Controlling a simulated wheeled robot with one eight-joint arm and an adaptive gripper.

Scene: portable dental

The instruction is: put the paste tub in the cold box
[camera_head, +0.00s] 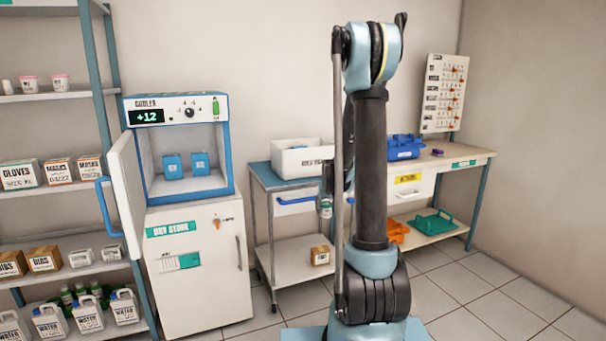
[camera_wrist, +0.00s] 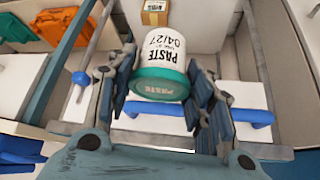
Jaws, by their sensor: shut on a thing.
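The paste tub (camera_wrist: 168,50) is white with a green lid and black "PASTE 04/27" print. My gripper (camera_wrist: 161,78) is shut on it, with a finger on either side, in the wrist view. In the head view my arm partly hides my gripper (camera_head: 325,203), beside the cart's right end. A cooler (camera_head: 139,178) reading +12 stands at the left with its door open and two blue packs inside. A white open box (camera_head: 292,161) stands on the cart; its label is partly hidden. I cannot tell for certain which is the cold box.
The blue-topped cart (camera_head: 266,177) has a blue drawer handle (camera_head: 296,200) and a small carton (camera_head: 320,255) below. The bench at right bears a blue case (camera_head: 404,147). The cooler's open door (camera_head: 128,190) juts left towards shelves. Floor before the cart is clear.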

